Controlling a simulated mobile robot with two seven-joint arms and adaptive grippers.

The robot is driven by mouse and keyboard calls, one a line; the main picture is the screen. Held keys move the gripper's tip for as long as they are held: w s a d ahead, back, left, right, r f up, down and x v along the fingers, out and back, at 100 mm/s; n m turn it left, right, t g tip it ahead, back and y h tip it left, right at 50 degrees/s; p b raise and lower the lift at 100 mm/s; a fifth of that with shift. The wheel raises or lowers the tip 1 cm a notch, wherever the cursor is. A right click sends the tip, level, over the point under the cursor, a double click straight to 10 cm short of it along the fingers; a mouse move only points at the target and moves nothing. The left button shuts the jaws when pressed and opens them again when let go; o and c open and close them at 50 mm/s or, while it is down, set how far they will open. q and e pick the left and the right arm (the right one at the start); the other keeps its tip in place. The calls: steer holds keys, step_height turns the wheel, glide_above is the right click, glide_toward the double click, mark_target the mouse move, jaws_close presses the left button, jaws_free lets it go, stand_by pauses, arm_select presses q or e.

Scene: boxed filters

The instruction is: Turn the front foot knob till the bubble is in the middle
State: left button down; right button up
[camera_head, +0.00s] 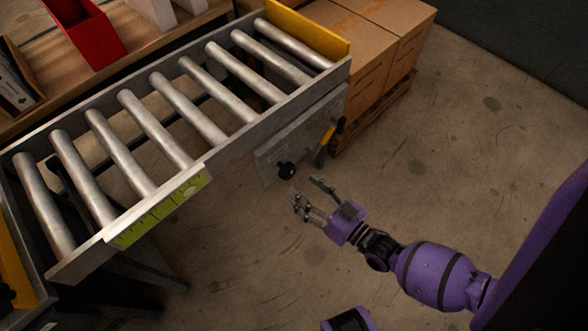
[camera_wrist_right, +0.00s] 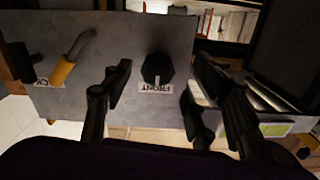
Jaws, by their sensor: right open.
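A black knob (camera_head: 287,170) sticks out of a grey panel (camera_head: 270,158) under the roller conveyor. In the wrist view the knob (camera_wrist_right: 157,68) sits above a small label I cannot read surely. My right gripper (camera_head: 306,191) is open and empty, just in front of the knob and apart from it in the head view. In the wrist view its fingers stand to either side of the knob. A yellow-green level strip (camera_head: 150,212) lies along the conveyor's near side; a pale round spot, perhaps the bubble, shows toward its right end. My left gripper is not in view.
A yellow-handled lever (camera_head: 328,132) is on the panel right of the knob. The roller conveyor (camera_head: 225,150) stands above. Cardboard boxes (camera_head: 365,45) on a pallet stand behind. A red bin (camera_head: 82,32) is at the upper left. Floor to the right is clear.

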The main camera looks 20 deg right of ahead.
mark_target(293, 173)
steer(key=shift+w+d+r+t, duration=0.1)
steer(key=shift+w+r+t, duration=0.3)
steer(key=shift+r, duration=0.3)
steer(key=b+x, duration=0.1)
steer(key=x, duration=0.6)
steer(key=shift+f+b, duration=0.1)
steer(key=shift+b, duration=0.3)
steer(key=c, duration=1.1)
